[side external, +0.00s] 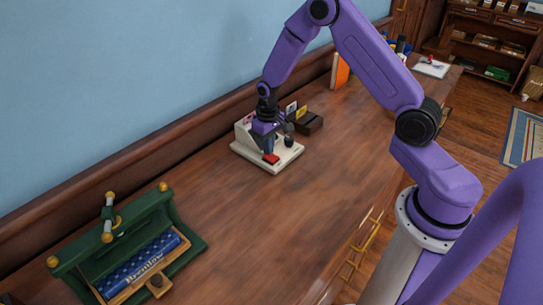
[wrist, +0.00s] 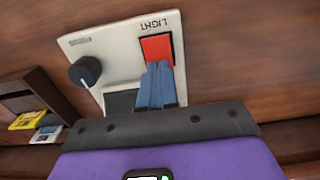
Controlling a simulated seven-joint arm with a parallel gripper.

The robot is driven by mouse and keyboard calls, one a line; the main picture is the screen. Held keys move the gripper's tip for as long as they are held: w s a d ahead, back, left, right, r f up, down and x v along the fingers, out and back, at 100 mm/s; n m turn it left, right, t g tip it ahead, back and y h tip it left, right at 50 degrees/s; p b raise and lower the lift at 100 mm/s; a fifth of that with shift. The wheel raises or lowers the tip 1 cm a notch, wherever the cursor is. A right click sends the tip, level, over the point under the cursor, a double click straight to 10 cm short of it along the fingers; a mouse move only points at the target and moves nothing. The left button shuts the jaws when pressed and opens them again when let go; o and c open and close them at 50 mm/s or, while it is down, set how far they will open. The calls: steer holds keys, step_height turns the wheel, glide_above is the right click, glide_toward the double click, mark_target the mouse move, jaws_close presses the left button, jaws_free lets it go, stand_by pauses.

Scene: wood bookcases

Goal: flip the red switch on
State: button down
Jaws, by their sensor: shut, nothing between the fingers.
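The red switch (wrist: 157,47) sits on a cream panel (wrist: 85,43) under the word LIGHT, which appears upside down in the wrist view. In the side view the red switch (side external: 271,159) is at the front of the cream switch box (side external: 280,165) on the wooden counter. My gripper (wrist: 160,68) is shut, with its blue-grey fingers together and empty. The fingertips overlap the lower edge of the red switch in the wrist view; whether they touch it I cannot tell. In the side view my gripper (side external: 268,147) points down just above the switch. The switch's on or off position is unclear.
A black knob (wrist: 85,71) is on the same panel. A dark card holder (side external: 309,122) with cards stands just behind the box. A green stand with a blue Brenlow box (side external: 140,262) is at the front left. The counter between is clear.

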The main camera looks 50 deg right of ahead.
steer(key=shift+f, duration=0.4)
steer(key=shift+r, duration=3.55)
